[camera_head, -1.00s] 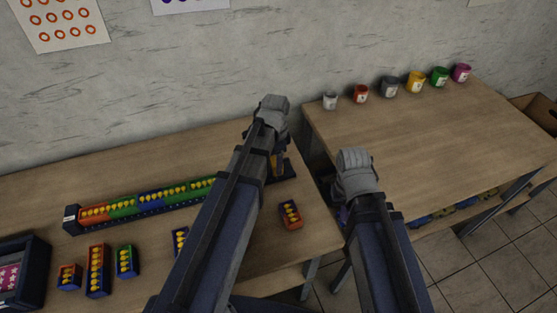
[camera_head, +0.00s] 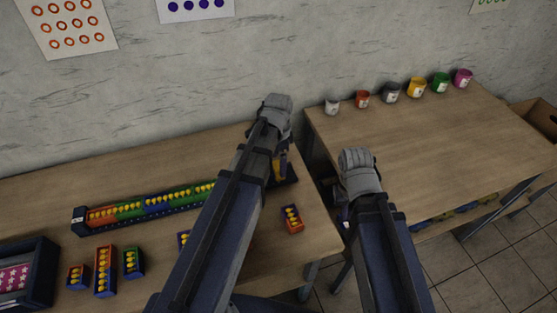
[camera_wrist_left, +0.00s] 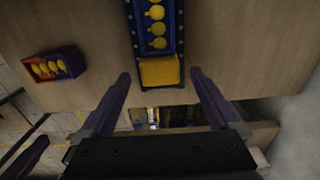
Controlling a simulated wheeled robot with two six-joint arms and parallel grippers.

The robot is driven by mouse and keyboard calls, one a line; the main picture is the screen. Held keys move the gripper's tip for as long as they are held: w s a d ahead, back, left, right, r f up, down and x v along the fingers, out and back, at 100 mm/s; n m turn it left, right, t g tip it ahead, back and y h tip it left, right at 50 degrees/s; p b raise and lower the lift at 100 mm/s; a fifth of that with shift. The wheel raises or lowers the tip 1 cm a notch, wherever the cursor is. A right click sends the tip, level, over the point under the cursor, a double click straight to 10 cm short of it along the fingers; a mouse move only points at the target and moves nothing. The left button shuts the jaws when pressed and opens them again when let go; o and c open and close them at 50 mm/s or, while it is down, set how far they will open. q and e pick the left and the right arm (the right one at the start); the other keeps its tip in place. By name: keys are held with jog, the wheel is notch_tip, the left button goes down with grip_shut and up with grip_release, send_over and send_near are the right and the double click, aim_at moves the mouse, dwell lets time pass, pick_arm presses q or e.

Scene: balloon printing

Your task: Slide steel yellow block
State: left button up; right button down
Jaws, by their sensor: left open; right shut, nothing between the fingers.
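The yellow block (camera_wrist_left: 160,71) sits at the near end of a dark rail (camera_wrist_left: 134,42) in the left wrist view, against a blue block with yellow balloon shapes (camera_wrist_left: 155,22). My left gripper (camera_wrist_left: 159,82) is open, its two fingers on either side of the rail's end; I cannot tell whether they touch it. In the head view my left gripper (camera_head: 280,165) is partly hidden by its own arm at the rail's right end. That arm also hides the rail's middle. My right gripper (camera_head: 345,213) is mostly hidden under its wrist, off the table's right edge.
A red-and-blue balloon block (camera_head: 292,219) lies near the table's right edge. Several coloured blocks (camera_head: 104,270) and a dark tray (camera_head: 48,265) are at the left. Several paint cups (camera_head: 416,88) stand on the right table (camera_head: 430,130). A gap separates the tables.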

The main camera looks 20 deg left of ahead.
aim_at(278, 165)
pick_arm(q)
notch_tip(278, 165, up, 5)
jog(key=p, duration=0.4)
jog(key=shift+f, duration=0.1)
jog(key=shift+s+d, duration=0.2)
jog(key=shift+d, duration=0.05)
jog(key=s+d+n+y, duration=0.1)
jog(key=s+d+n, duration=0.6)
jog(key=s+d, duration=0.4)
jog(key=shift+s, duration=1.1)
dwell(2.0)
